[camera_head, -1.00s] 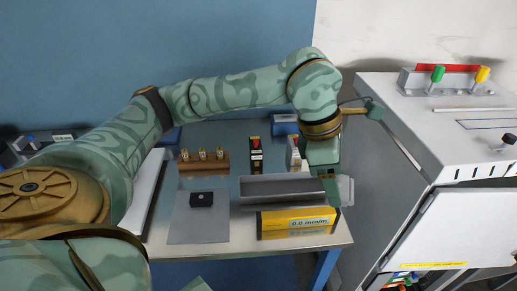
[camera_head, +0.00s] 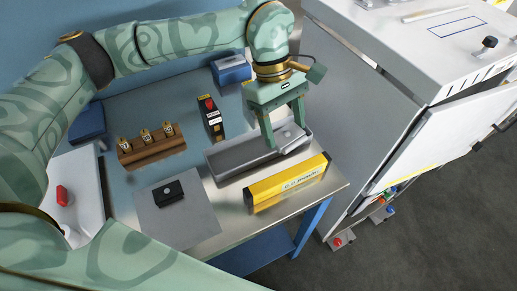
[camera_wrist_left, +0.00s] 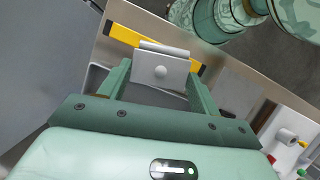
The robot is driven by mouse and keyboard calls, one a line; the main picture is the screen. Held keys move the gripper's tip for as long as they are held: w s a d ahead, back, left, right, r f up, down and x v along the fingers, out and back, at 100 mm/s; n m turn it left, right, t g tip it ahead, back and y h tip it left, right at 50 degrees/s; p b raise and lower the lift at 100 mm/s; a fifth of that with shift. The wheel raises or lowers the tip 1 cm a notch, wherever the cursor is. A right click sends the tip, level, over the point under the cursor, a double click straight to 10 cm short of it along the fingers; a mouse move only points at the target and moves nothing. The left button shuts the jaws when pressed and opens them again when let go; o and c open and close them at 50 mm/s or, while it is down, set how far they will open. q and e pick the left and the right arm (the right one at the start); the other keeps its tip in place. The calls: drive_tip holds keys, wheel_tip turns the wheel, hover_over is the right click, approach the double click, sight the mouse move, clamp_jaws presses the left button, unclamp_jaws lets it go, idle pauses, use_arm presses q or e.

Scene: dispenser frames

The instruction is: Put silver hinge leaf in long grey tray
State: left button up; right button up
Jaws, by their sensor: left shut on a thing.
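The silver hinge leaf (camera_head: 291,138) is a flat metal plate with a rolled edge and a round knob, clear in the left wrist view (camera_wrist_left: 160,72). My left gripper (camera_head: 285,131) is shut on it, with one finger at each side. It holds the leaf over the right end of the long grey tray (camera_head: 226,164). The tray is an open trough; its left part looks empty. In the left wrist view part of the tray shows behind the leaf. I cannot tell whether the leaf touches the tray floor. My right gripper is not in view.
A yellow box (camera_head: 287,185) lies in front of the tray. A brown block (camera_head: 152,151) with brass pieces, a black device with a red top (camera_head: 211,116) and a grey plate (camera_head: 190,220) bearing a black block (camera_head: 168,193) stand left. A white cabinet (camera_head: 430,90) stands right.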

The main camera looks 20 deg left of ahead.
use_arm(q)
drive_tip(key=shift+d+f+m, duration=0.55)
drive_tip(key=shift+f+m, duration=0.25)
drive_tip(key=shift+m, duration=0.2)
drive_tip(key=shift+w+a+f+g, duration=0.1)
drive_tip(key=shift+a+f+g, duration=0.15)
drive_tip(key=shift+g, duration=0.05)
drive_tip(key=a+f, duration=0.4)
drive_tip(key=a, duration=0.4)
hover_over(236, 159)
drive_tip(key=f, duration=0.2)
drive_tip(key=w+f, duration=0.1)
drive_tip(key=f, duration=0.1)
drive_tip(key=shift+f+b, duration=0.15)
drive_tip(key=shift+b, duration=0.2)
drive_tip(key=shift+a+f, duration=0.25)
drive_tip(key=shift+f, duration=0.15)
drive_tip(key=shift+a+f, duration=0.15)
drive_tip(key=shift+f, duration=0.75)
drive_tip(key=shift+a+f, duration=0.1)
drive_tip(key=shift+f, duration=0.8)
